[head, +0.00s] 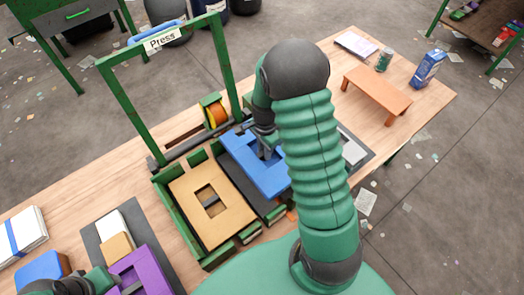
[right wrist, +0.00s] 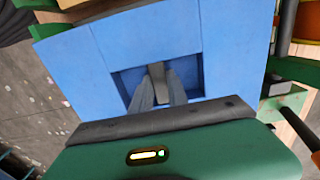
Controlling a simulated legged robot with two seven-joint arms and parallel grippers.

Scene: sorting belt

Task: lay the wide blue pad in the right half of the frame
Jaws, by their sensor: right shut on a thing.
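The wide blue pad (head: 238,154) has a rectangular opening in its middle. My right gripper (head: 268,152) is shut on the pad at this opening; in the right wrist view its fingers (right wrist: 157,85) reach into the opening of the pad (right wrist: 225,45). The pad is over the dark right half of the green frame (head: 172,220), toward its far end; whether it touches the floor there I cannot tell. A tan pad (head: 185,190) lies in the left half. My right arm hides the frame's right side. My left gripper (head: 125,287) is at the bottom left by a purple pad (head: 152,262), its jaws unclear.
A green press arch (head: 137,103) labelled "Press" stands behind the frame, with an orange-yellow reel (head: 215,113) near it. An orange bench (head: 377,92), a blue carton (head: 428,67) and a can (head: 384,60) stand at the back right. White stacks (head: 22,230) lie far left.

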